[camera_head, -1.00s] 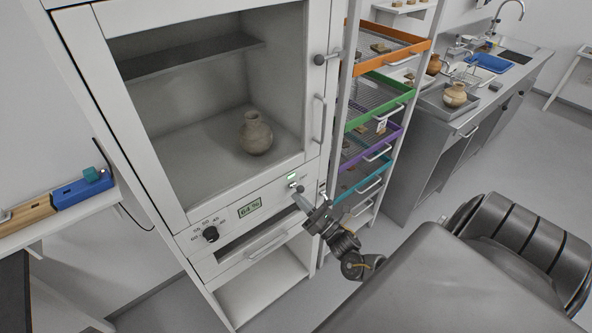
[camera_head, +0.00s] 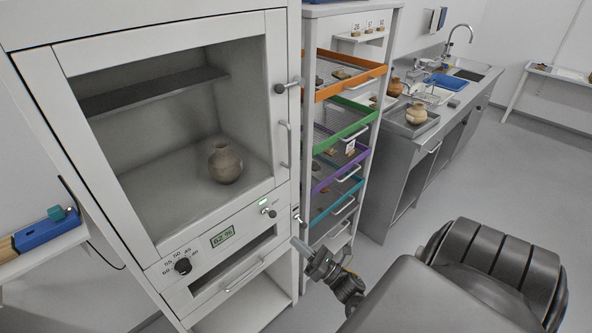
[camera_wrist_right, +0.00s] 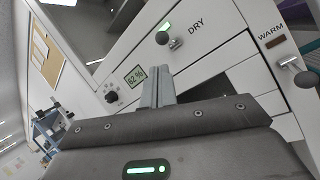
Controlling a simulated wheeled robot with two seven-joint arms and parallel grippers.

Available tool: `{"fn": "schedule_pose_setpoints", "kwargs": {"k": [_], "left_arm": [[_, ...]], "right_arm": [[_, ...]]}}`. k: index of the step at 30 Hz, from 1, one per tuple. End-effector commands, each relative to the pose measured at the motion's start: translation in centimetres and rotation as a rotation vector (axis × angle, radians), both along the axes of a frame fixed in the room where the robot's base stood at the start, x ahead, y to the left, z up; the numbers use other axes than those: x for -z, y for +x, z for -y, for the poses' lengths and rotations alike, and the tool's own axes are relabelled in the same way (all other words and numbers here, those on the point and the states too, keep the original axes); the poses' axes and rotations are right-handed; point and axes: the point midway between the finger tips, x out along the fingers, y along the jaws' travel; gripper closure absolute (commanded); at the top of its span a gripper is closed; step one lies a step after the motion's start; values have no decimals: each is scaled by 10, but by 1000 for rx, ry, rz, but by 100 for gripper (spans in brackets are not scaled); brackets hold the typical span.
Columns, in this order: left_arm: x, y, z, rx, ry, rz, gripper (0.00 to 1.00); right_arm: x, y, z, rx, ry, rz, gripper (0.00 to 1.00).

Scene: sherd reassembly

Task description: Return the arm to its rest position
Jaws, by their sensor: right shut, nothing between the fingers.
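My right gripper (camera_head: 300,244) is shut and empty in front of the lower right of the white cabinet. In the right wrist view its closed fingers (camera_wrist_right: 158,88) point at the cabinet's control panel (camera_wrist_right: 150,62), apart from it as far as I can tell. My right arm (camera_head: 345,285) reaches in from the lower right of the head view. My left gripper does not show.
The white cabinet (camera_head: 70,165) holds a clay pot (camera_head: 225,163) behind its front. Its display (camera_head: 222,237) reads about 62 %. A rack with coloured drawers (camera_head: 345,135) and a sink counter (camera_head: 425,135) stand to the right. Grey floor (camera_head: 520,170) is clear beyond.

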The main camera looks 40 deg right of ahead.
Motion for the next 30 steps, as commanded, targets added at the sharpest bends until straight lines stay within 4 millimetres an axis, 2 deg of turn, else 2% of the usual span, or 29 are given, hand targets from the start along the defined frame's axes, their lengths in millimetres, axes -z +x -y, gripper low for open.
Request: {"fn": "schedule_pose_setpoints", "kwargs": {"k": [15, 17, 20, 23, 26, 27, 29, 30], "left_arm": [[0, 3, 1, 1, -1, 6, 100], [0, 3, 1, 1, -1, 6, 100], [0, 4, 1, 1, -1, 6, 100], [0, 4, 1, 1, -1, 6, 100], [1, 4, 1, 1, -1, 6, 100], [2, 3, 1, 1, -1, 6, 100], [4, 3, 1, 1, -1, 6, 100], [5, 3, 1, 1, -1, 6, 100]], "right_arm": [[0, 0, 0, -2, 5, -1, 100], [0, 1, 0, -12, 31, -8, 100], [7, 4, 4, -38, 157, -67, 100], [42, 11, 18, -56, 407, -241, 100], [113, 8, 39, 17, 769, -481, 100], [146, -1, 45, 72, 922, -567, 100], [192, -18, 52, 171, 1133, -672, 100], [221, -33, 54, 245, 1263, -725, 100]]}}
